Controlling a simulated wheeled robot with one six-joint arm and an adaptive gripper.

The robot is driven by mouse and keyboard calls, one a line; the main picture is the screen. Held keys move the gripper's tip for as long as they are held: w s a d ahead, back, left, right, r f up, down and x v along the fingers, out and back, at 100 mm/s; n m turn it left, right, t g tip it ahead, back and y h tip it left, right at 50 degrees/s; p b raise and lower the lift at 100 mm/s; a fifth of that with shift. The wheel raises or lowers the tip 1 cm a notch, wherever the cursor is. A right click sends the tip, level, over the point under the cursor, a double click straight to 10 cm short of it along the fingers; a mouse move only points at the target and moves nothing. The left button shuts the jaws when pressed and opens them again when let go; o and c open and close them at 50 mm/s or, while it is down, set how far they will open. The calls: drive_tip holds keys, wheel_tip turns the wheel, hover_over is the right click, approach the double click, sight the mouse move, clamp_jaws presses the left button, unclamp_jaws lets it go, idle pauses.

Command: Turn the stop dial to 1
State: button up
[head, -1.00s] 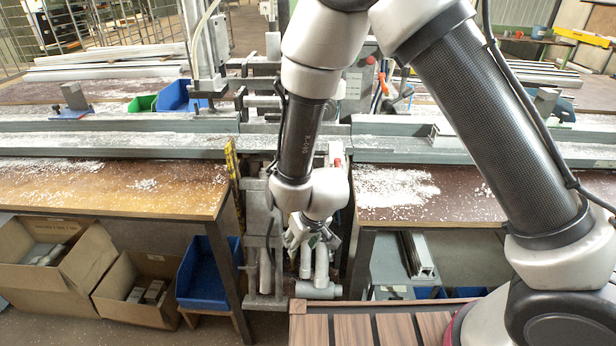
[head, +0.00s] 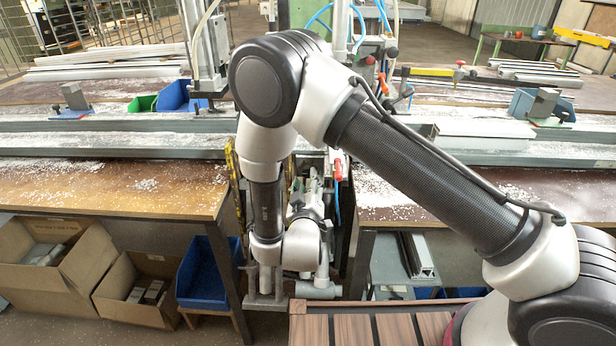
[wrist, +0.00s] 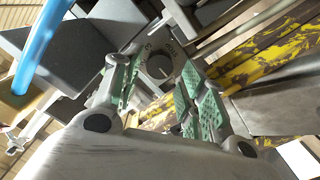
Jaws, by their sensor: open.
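In the head view my gripper (head: 308,200) is at the gap between the two bench halves, and the dial is not discernible there.
Yellow, worn bars (wrist: 250,65) run beside the dial. A blue hose (wrist: 38,45) passes at the left of the wrist view. In the head view, a red-handled valve (head: 338,168) stands close right of my gripper. Cardboard boxes (head: 140,290) and a blue bin (head: 208,275) sit below the left bench.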

sight(307, 175)
drive_tip(key=shift+w, duration=1.85)
drive_tip(key=shift+c, duration=0.4)
drive_tip(key=c, duration=0.7)
drive_tip(key=shift+o, duration=0.2)
drive_tip(key=shift+m, duration=0.4)
drive_tip(key=m, duration=0.5)
drive_tip(key=shift+m, duration=0.3)
drive_tip(key=m, duration=0.5)
drive_tip(key=shift+m, duration=0.3)
